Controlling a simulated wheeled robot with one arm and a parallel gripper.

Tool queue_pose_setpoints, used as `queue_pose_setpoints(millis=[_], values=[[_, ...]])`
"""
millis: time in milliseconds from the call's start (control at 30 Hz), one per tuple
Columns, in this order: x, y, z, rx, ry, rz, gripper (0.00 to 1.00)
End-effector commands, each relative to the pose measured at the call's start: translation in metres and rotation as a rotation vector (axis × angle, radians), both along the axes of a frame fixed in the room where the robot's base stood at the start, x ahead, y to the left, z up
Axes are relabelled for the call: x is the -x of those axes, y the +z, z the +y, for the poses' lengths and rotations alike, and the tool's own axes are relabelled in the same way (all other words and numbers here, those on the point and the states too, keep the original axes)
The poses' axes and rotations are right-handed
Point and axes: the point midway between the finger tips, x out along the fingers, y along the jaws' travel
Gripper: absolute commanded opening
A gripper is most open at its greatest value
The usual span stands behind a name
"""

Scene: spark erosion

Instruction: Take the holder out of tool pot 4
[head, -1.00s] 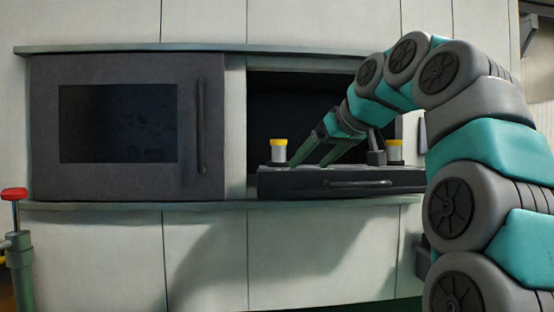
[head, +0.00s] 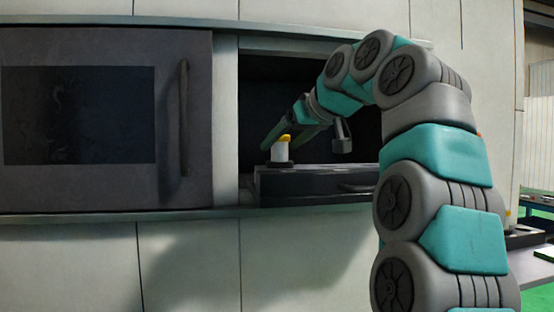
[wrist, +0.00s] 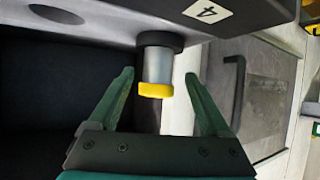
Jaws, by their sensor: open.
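The holder is a pale grey cylinder with a yellow end (head: 281,150), upright at the left of the pulled-out dark drawer in the head view. In the wrist view the holder (wrist: 157,66) sits in a dark round pot (wrist: 160,39) beside a white label marked 4 (wrist: 208,13). My gripper (wrist: 160,80) is open, with one green finger on each side of the holder and a gap on both sides. In the head view my gripper (head: 287,137) is at the holder's yellow end. The holder's lower end is hidden in the pot.
The drawer (head: 310,185) with a handle juts from a dark opening in the pale cabinet. A dark door with a window and upright handle (head: 184,118) is to its left. An empty round hole (wrist: 56,14) shows in the drawer top in the wrist view.

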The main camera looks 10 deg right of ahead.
Motion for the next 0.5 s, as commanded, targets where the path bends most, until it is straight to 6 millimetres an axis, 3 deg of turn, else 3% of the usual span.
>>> queue_pose_setpoints(millis=[500], values=[[-0.046,-0.024,0.016,-0.001,-0.001,-0.003,0.82]])
